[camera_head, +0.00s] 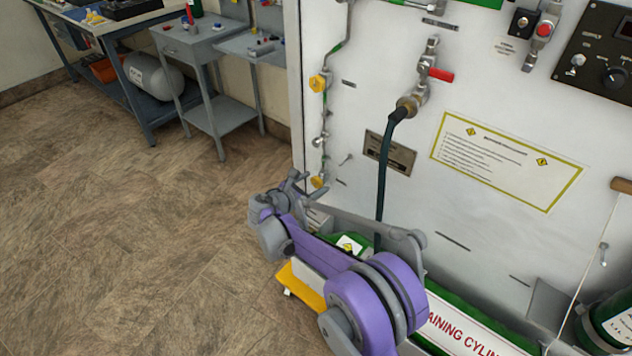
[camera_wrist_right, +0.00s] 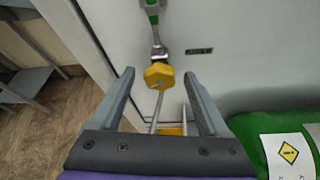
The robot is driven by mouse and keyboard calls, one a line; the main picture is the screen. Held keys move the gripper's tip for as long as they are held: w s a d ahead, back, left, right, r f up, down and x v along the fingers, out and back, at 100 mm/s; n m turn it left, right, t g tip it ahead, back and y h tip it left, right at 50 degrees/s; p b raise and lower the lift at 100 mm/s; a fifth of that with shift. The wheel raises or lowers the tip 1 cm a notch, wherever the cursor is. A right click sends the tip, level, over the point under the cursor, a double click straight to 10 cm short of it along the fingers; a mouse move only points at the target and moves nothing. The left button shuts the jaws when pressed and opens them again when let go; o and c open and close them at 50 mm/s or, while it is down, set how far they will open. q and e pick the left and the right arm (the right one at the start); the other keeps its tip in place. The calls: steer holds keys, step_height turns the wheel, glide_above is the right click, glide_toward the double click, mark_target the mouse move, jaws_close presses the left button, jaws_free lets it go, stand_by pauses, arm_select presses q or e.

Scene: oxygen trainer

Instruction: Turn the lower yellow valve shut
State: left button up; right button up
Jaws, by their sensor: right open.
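The lower yellow valve (camera_head: 318,181) is a small yellow knob low on the left edge of the white panel, on a vertical pipe line. In the right wrist view the yellow valve (camera_wrist_right: 158,75) appears between the two grey fingertips, beyond them, and no contact shows. My right gripper (camera_head: 292,181) is open and empty, just left of and slightly below the lower valve in the head view. Its fingers also show in the wrist view (camera_wrist_right: 159,82), spread on both sides of the knob. The upper yellow valve (camera_head: 318,83) is higher on the same line. My left gripper is not seen.
The white panel (camera_head: 350,55) carries a red-handled valve (camera_head: 440,75) and a dark hose (camera_head: 383,170). A green training cylinder (camera_head: 460,310) lies at its foot beside my right arm. Grey tables (camera_head: 200,45) stand at the back left; the floor (camera_head: 120,220) before them is clear.

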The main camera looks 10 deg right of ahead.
steer(key=p+v, duration=0.1)
steer(key=v, duration=0.8)
steer(key=shift+s+a, duration=0.1)
step_height(320, 180, down, 4)
steer(key=a+t+h+b, duration=0.2)
steer(key=h+b, duration=0.2)
steer(key=shift+m, duration=0.4)
steer(key=b+x, duration=0.1)
steer(key=x, duration=0.9)
steer(key=shift+s+d+b, duration=0.15)
steer(key=shift+d+b, duration=0.05)
steer(key=shift+b, duration=0.2)
